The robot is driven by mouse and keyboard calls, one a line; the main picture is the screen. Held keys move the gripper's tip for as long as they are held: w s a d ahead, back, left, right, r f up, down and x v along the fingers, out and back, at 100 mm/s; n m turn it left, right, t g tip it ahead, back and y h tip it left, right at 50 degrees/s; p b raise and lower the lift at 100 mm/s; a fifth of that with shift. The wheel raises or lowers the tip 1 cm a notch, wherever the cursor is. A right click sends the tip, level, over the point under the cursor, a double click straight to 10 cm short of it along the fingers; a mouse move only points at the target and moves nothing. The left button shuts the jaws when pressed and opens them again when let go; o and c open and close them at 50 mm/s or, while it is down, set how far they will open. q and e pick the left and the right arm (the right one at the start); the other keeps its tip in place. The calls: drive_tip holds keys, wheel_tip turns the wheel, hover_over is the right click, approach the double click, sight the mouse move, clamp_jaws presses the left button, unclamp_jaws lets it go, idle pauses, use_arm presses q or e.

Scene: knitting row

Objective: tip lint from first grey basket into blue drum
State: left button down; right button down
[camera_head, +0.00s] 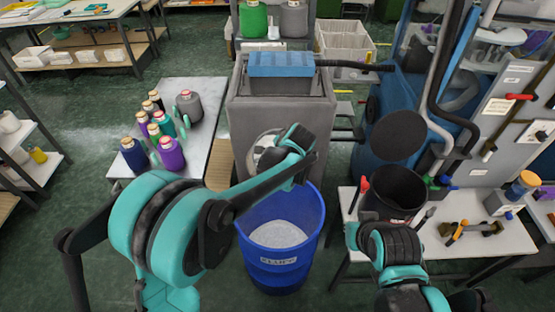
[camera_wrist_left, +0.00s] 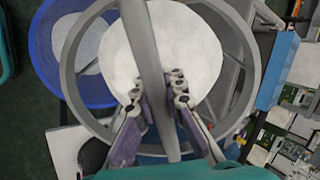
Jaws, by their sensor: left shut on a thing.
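My left gripper (camera_wrist_left: 157,90) is shut on the bar-like handle of a round grey basket (camera_wrist_left: 70,82). White lint (camera_wrist_left: 200,45) lies inside the basket. In the head view the basket (camera_head: 257,146) is partly hidden by my left arm and hangs just behind the drum, in front of the grey machine. The blue drum (camera_head: 310,235) stands on the floor with a pale layer of lint (camera_head: 278,234) inside. The drum also shows at upper left in the wrist view (camera_wrist_left: 43,55). My right arm is at lower right; its fingers are not visible.
A grey machine (camera_head: 280,120) with a blue top part stands behind the drum. A left table (camera_head: 207,105) holds several yarn cones. A right table (camera_head: 470,210) holds a dark bucket (camera_head: 395,190) and tools. Green floor is clear left of the drum.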

use_arm(q)
drive_tip(key=shift+w+a+f+t+y+b, duration=0.15)
drive_tip(key=shift+f+t+y+b, duration=0.5)
drive_tip(key=shift+f+t+b, duration=2.1)
drive_tip(key=shift+w+f+t+y+b, duration=0.2)
drive_tip(key=shift+f+t+y+b, duration=0.75)
drive_tip(key=shift+b, duration=3.55)
drive_tip(key=shift+w+a+f+t+y+b, duration=0.15)
drive_tip(key=shift+f+t+y+b, duration=0.25)
drive_tip(key=shift+f+t+b, duration=1.75)
drive_tip(key=shift+g+b, duration=0.35)
drive_tip(key=shift+b, duration=0.85)
drive_tip(key=shift+w+d+f+t+y, duration=0.1)
drive_tip(key=shift+f+t+y, duration=0.1)
drive_tip(key=shift+t+y, duration=0.55)
drive_tip(key=shift+f+t, duration=0.15)
drive_tip(key=shift+t, duration=0.7)
